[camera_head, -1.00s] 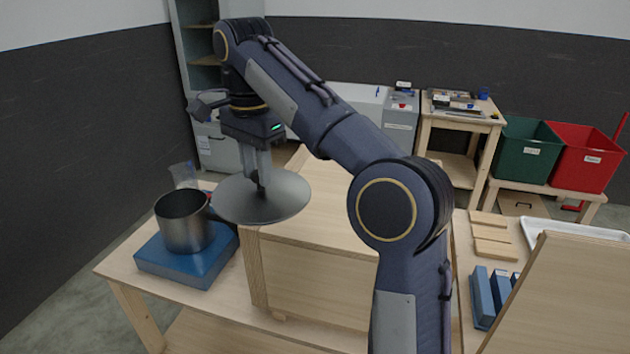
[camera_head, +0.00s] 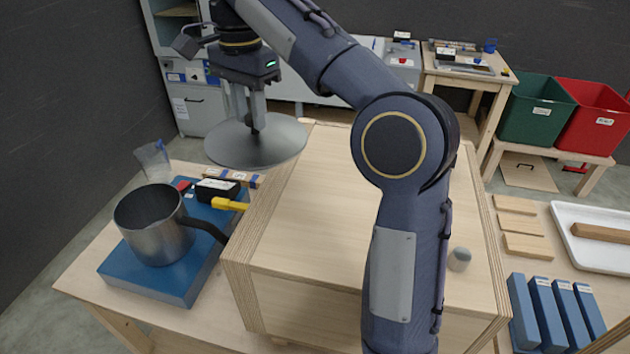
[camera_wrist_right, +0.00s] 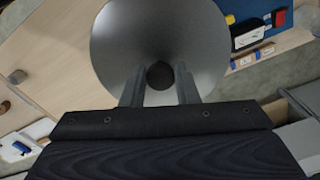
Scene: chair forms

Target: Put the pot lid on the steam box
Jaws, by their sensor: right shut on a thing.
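My right gripper (camera_head: 247,126) is shut on the dark knob of the round grey metal pot lid (camera_head: 280,145). The lid hangs level in the air, over the far left edge of the steam box in the head view. The steam box (camera_head: 325,190) is a large pale wooden box on the table, its flat top partly hidden by my right arm. In the right wrist view the lid (camera_wrist_right: 115,45) fills the upper middle, its knob between the two fingers (camera_wrist_right: 158,78). My left gripper is out of view.
Left of the box, a metal pot (camera_head: 155,225) with a dark handle stands on a blue slab (camera_head: 160,285). A small grey cylinder (camera_head: 459,259) is on the box top. Blue blocks (camera_head: 548,310) stand at the right.

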